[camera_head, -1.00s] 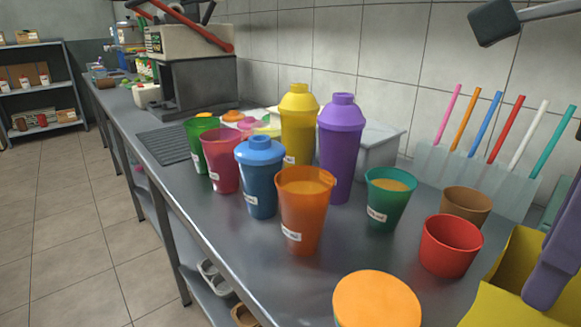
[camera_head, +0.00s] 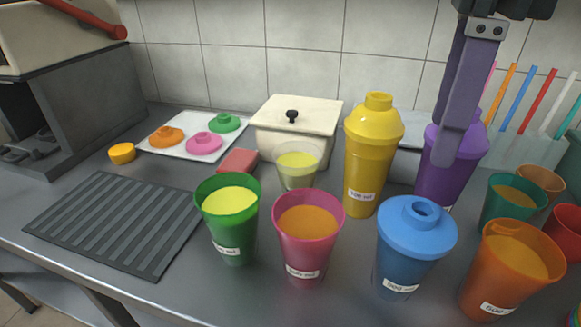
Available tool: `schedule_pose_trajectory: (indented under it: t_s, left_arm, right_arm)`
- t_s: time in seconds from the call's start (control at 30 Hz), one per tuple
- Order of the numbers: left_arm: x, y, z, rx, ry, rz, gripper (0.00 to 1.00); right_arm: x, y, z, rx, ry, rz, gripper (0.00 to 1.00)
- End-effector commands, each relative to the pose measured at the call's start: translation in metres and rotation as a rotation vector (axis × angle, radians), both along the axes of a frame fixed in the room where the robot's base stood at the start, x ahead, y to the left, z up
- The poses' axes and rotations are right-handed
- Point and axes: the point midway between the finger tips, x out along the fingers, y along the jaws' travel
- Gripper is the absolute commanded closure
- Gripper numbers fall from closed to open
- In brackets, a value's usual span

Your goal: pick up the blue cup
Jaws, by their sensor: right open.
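The blue cup (camera_head: 407,262) stands upright on the metal counter, with a blue lid and a white label on its front. It is between the pink cup and the orange cup. My right gripper (camera_head: 457,150) comes in from the top right, with its purple fingers pointing down in front of the purple shaker. It is open and holds nothing. Its fingertips are above and a little to the right of the blue cup's lid, apart from it. My left gripper is not in view.
A pink cup (camera_head: 306,250) and a green cup (camera_head: 230,228) stand left of the blue cup, an orange cup (camera_head: 507,272) right. A yellow shaker (camera_head: 370,165) and purple shaker (camera_head: 462,187) are behind. A grey ribbed mat (camera_head: 115,222) lies left.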

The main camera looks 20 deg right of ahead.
Motion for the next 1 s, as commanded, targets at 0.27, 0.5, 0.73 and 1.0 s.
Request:
schedule_pose_trajectory:
  t_s: [0.27, 0.5, 0.73, 1.0]
  left_arm:
    - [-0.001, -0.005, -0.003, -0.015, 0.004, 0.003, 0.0]
    - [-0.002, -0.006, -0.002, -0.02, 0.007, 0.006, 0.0]
    - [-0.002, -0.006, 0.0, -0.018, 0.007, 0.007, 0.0]
    - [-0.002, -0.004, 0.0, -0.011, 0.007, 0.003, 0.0]
  right_arm:
    - [-0.001, -0.001, -0.033, 0.0, 0.005, 0.0, 0.17]
    - [-0.001, -0.003, -0.056, 0.001, 0.004, 0.0, 0.17]
    - [-0.001, -0.007, -0.091, 0.002, 0.002, 0.001, 0.17]
    - [-0.001, -0.008, -0.099, -0.001, -0.001, 0.002, 0.17]
